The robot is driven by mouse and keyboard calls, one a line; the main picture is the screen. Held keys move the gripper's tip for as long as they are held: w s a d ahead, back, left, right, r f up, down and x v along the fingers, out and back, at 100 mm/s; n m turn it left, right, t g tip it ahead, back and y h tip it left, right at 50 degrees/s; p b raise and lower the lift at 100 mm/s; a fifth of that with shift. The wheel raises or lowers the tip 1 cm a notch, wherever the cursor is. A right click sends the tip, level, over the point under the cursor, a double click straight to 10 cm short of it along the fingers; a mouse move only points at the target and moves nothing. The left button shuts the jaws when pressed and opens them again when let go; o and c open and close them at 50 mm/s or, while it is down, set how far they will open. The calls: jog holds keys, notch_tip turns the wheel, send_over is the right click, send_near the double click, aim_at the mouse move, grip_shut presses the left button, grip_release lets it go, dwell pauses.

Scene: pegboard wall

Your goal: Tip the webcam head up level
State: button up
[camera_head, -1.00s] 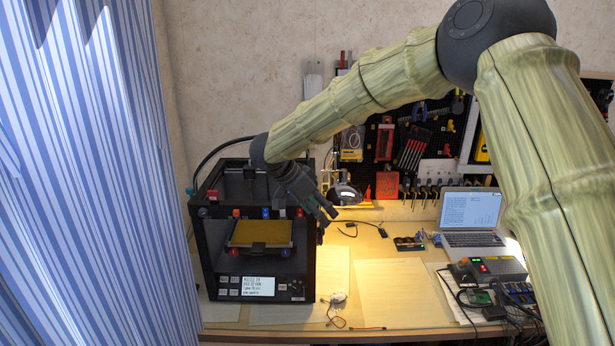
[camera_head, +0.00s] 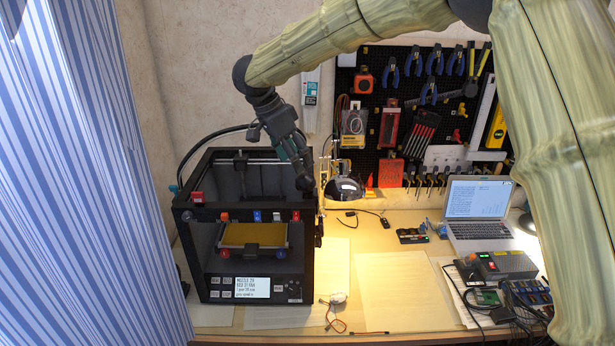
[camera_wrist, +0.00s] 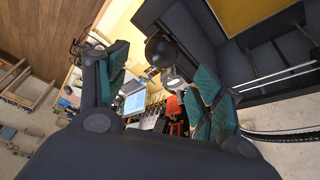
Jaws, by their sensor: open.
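My gripper (camera_head: 301,168) hangs over the right top edge of the black 3D printer, pointing down, its jaws open. In the wrist view its two teal-padded fingers (camera_wrist: 155,78) stand apart with nothing gripped between them. I cannot pick out the webcam with certainty. A dark round head (camera_wrist: 160,50) shows beyond the fingertips in the wrist view, beside the printer; I cannot tell whether it is the webcam or the lamp. In the head view a small black part (camera_head: 319,234) sits at the printer's right side, too small to identify.
The 3D printer (camera_head: 190,250) stands left on the desk (camera_head: 390,280). A desk lamp (camera_head: 345,188) is close to the right of my gripper. Behind is a pegboard with tools (camera_head: 400,110); a laptop (camera_head: 475,200) and electronics lie right. A striped curtain (camera_head: 85,200) hangs left.

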aim_at(302, 174)
jog(key=p+x, duration=0.3)
jog(key=x, duration=0.5)
jog(key=shift+f, duration=0.45)
jog(key=shift+c, duration=0.2)
jog(key=c, duration=1)
